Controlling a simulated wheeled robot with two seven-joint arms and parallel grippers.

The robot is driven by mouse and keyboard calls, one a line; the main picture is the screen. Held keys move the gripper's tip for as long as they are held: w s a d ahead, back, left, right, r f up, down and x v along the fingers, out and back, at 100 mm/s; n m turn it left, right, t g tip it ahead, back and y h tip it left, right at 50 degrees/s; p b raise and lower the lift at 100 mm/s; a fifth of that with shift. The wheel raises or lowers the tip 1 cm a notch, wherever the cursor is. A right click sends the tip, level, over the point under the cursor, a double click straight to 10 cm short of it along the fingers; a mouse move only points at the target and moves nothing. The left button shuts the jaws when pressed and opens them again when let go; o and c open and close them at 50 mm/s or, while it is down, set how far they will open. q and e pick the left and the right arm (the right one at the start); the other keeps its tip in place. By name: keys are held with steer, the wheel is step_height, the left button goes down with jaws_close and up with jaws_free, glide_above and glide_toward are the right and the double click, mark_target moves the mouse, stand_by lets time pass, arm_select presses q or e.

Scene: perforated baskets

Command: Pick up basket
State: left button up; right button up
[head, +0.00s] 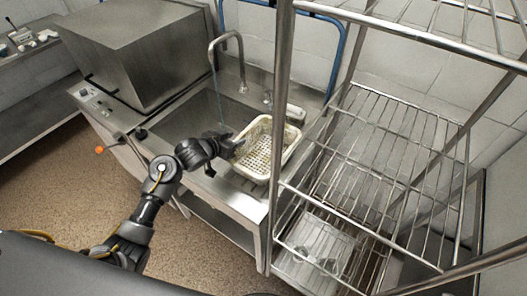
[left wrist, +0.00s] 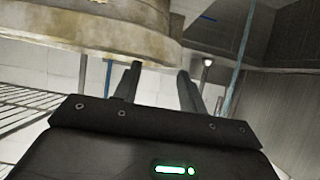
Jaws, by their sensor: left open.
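A cream perforated basket (head: 266,150) sits at the right end of the steel sink counter, upright. My left gripper (head: 234,143) is at the basket's left side, close to its rim. In the left wrist view the two fingers of the left gripper (left wrist: 158,92) stand apart with a gap between them. The basket (left wrist: 115,32) fills the upper left of that view, just beyond the fingers, with its worn, stained wall showing. Nothing shows between the fingers. Whether a finger touches the basket I cannot tell. My right gripper is in neither view.
A steel wire rack (head: 375,150) stands close on the right, its post just beside the basket. A sink basin (head: 205,120) with a tall tap (head: 241,62) lies behind my left gripper. A large steel box-shaped machine (head: 135,45) stands at the left.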

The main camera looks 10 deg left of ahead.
mark_target(241, 136)
arm_select(q)
steer(key=x, duration=0.4)
steer(key=shift+w+d+f+p, duration=0.1)
steer(key=shift+w+d+p, duration=0.05)
steer(key=shift+w+p, duration=0.2)
steer(key=shift+s, duration=0.1)
jaws_close()
